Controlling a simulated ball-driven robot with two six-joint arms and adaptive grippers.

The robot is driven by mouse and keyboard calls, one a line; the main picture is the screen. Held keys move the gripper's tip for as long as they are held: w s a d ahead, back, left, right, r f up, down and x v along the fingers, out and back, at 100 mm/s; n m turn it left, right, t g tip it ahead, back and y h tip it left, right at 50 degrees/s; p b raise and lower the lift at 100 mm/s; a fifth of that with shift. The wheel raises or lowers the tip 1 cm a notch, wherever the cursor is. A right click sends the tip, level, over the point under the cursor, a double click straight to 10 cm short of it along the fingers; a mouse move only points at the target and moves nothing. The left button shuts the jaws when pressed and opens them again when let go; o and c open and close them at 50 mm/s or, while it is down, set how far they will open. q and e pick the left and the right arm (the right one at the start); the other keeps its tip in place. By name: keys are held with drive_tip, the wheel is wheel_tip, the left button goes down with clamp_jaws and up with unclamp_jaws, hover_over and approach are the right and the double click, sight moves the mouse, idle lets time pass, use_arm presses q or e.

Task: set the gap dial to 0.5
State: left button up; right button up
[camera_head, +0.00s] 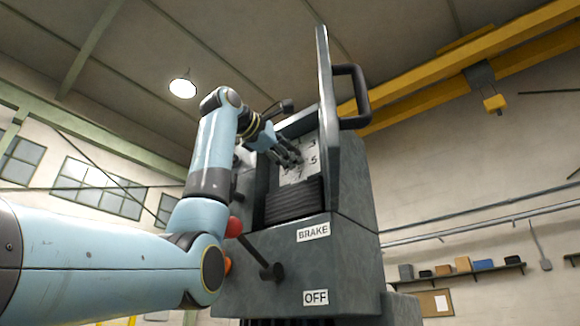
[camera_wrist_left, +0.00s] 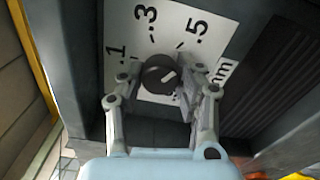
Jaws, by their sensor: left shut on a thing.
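The gap dial is a round black knob (camera_wrist_left: 157,72) with a short white pointer line, on a white plate (camera_wrist_left: 178,18) marked .1, .3, .5 and mm. The pointer slants to the upper right in the wrist view, roughly toward the .5 side; I cannot tell if it lines up exactly with the mark. My left gripper (camera_wrist_left: 157,82) has its fingers on both sides of the knob, shut on it. In the head view my left gripper (camera_head: 290,156) reaches into the machine's recess, and its fingers cover the knob at the plate (camera_head: 312,166).
The grey machine (camera_head: 350,215) has an open door (camera_head: 326,100) with a handle (camera_head: 362,95) beside the recess. A lever (camera_head: 262,258) and labels BRAKE (camera_head: 313,232) and OFF (camera_head: 316,297) are below. Recess walls stand close around the gripper.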

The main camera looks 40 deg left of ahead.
use_arm(q)
drive_tip(key=shift+n, duration=0.4)
drive_tip(key=o, duration=1.2)
drive_tip(key=shift+a, duration=0.1)
drive_tip(key=shift+c, duration=0.2)
drive_tip(key=shift+s, duration=0.15)
drive_tip(key=s, duration=1.1)
drive_tip(key=shift+s+a, duration=0.35)
drive_tip(key=shift+a, duration=0.1)
drive_tip(key=shift+f, duration=0.1)
